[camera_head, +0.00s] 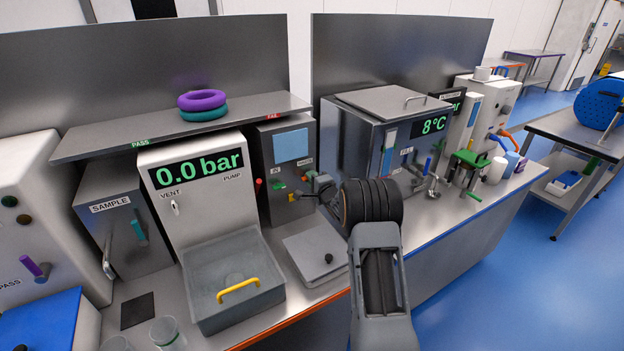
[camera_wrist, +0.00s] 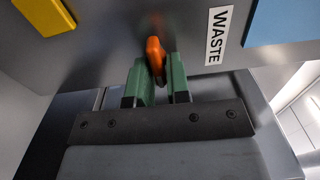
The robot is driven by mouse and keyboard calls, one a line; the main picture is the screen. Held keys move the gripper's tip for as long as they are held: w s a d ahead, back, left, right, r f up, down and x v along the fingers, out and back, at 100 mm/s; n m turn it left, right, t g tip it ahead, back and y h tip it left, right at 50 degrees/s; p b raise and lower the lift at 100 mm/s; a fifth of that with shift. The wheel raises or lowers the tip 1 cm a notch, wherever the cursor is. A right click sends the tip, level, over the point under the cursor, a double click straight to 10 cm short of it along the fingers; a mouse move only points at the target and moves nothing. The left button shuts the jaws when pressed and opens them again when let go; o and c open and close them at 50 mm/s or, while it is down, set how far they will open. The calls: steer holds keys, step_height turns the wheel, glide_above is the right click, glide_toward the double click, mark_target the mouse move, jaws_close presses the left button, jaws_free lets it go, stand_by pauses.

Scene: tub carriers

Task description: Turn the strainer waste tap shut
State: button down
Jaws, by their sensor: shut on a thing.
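The waste tap has an orange handle (camera_wrist: 154,52), seen close up in the wrist view on a grey panel beside the WASTE label (camera_wrist: 216,35). The handle stands nearly upright in that picture, with its lower end between the green fingers. My gripper (camera_wrist: 158,80) is shut on it. In the head view the dark grey strainer unit (camera_head: 267,160) stands right of the 0.0 bar unit. My gripper is at the unit's lower right front, and my arm hides much of it there. The tap handle cannot be made out clearly in the head view.
A grey tub (camera_head: 232,290) with a yellow handle stands in front of the 0.0 bar unit (camera_head: 192,180). A steel cabinet showing 8°C (camera_head: 350,140) is close right of my arm. Purple and teal rings (camera_head: 202,102) lie on the shelf. A yellow part (camera_wrist: 45,12) shows in the wrist view.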

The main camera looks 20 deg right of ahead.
steer(key=c, duration=1.2)
jaws_free()
steer(key=s, duration=0.4)
steer(key=s+d+b, duration=0.1)
steer(key=s, duration=0.4)
steer(key=s+b, duration=0.1)
steer(key=s, duration=0.3)
steer(key=shift+s+d, duration=0.35)
